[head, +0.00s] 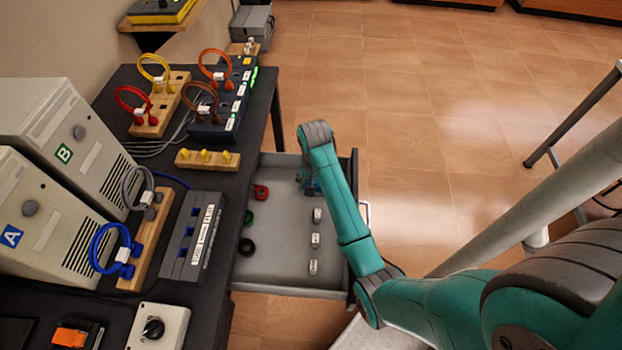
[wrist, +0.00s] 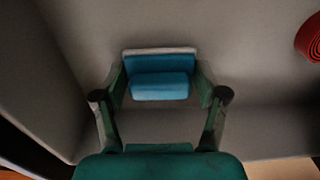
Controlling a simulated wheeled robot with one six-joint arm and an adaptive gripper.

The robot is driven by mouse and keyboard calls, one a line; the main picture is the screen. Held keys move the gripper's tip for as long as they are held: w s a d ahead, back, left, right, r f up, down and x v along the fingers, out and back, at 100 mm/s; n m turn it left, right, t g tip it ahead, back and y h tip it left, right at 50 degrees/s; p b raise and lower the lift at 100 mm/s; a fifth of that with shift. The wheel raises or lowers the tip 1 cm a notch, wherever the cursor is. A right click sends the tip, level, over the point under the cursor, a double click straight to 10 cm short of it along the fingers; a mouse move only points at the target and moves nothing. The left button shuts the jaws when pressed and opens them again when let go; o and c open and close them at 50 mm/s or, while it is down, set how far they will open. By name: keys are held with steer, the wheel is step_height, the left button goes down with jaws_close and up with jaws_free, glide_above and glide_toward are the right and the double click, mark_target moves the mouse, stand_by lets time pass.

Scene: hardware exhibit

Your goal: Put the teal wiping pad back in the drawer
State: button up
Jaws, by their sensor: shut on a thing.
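The teal wiping pad (wrist: 160,75) is between the two fingers of my gripper (wrist: 160,95) in the wrist view, and my gripper is shut on it. The pad looks blue-teal with a pale edge along its far side. Behind it is the grey floor of the open drawer (head: 290,262). In the head view my arm reaches over the far right part of the drawer, and only a small blue bit of the pad (head: 309,187) shows beside my wrist. I cannot tell whether the pad touches the drawer floor.
In the drawer lie a red ring (head: 261,192), a dark green ring (head: 249,217), a black ring (head: 247,247) and several small pale blocks (head: 315,239). The black desk (head: 215,285) left of the drawer holds beige computers (head: 45,205) and cable boards. The drawer's middle is clear.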

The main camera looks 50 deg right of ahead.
steer(key=shift+f, duration=0.15)
steer(key=shift+f, duration=0.1)
steer(key=o, duration=1.3)
